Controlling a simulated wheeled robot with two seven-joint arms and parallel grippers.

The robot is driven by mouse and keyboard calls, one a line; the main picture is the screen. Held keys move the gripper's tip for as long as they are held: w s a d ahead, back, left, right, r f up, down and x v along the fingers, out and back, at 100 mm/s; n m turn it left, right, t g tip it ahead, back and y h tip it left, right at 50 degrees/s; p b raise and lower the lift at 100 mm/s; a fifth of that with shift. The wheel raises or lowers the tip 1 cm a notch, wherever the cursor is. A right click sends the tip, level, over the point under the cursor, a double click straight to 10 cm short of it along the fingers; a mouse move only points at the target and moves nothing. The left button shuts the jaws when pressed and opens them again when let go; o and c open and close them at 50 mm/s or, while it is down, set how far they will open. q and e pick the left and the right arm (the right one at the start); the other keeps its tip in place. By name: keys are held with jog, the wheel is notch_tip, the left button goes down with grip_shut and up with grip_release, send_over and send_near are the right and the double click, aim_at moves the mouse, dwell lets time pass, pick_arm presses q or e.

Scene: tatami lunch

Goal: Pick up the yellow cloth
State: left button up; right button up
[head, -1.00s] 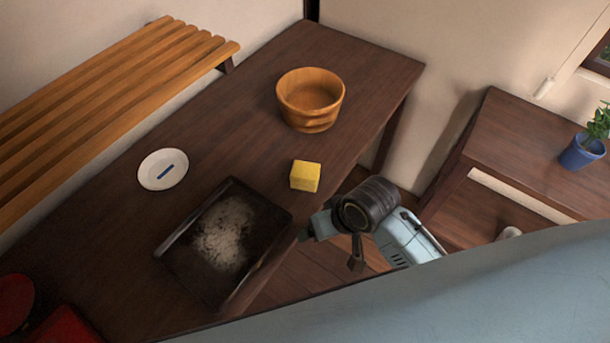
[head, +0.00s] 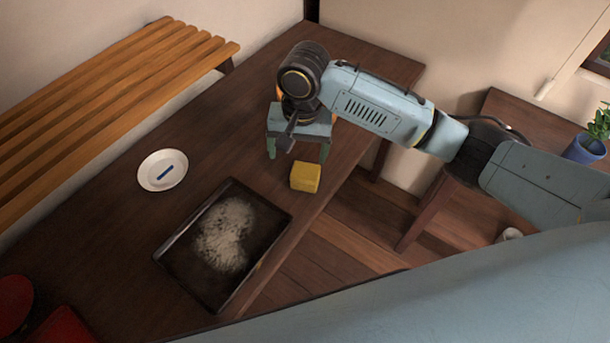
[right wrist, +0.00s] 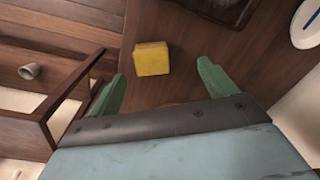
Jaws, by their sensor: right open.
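The yellow cloth (head: 305,177) looks like a small folded block. It lies on the dark wooden table near its right edge. In the right wrist view the yellow cloth (right wrist: 152,58) lies ahead of my fingers, centred slightly left between them. My right gripper (head: 298,157) is above the table just beyond the cloth, its green fingers pointing down. The right gripper (right wrist: 162,80) is open and empty, and apart from the cloth. My left gripper is not in view.
A dark tray (head: 179,270) with a pale powdery patch sits nearer on the table (head: 120,230). A white plate (head: 150,183) with a blue stick is at left. My right arm almost wholly hides the wooden tub. Red items (head: 65,328) are at lower left.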

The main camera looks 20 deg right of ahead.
jog(key=w+d+r+m, duration=0.1)
jog(key=w+d+r, duration=0.1)
jog(key=b, duration=0.2)
send_over(305, 171)
jog(key=shift+m+h, duration=0.4)
jog(key=f, duration=0.7)
jog(key=shift+w+d+f, duration=0.1)
jog(key=shift+w+d, duration=0.05)
jog(key=shift+w, duration=0.2)
jog(key=shift+s+f+b, duration=0.2)
jog(key=shift+f+b, duration=0.1)
jog(key=shift+f, duration=1.2)
jog(key=shift+s+f+b, duration=0.15)
jog(key=shift+f+b, duration=0.1)
jog(key=shift+f, duration=1.25)
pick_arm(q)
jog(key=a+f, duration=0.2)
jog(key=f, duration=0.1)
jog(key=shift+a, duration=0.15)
pick_arm(e)
jog(key=shift+c, duration=0.3)
jog(key=c, duration=0.9)
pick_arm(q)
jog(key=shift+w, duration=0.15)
pick_arm(e)
jog(key=shift+r, duration=0.1)
jog(key=shift+c, duration=0.9)
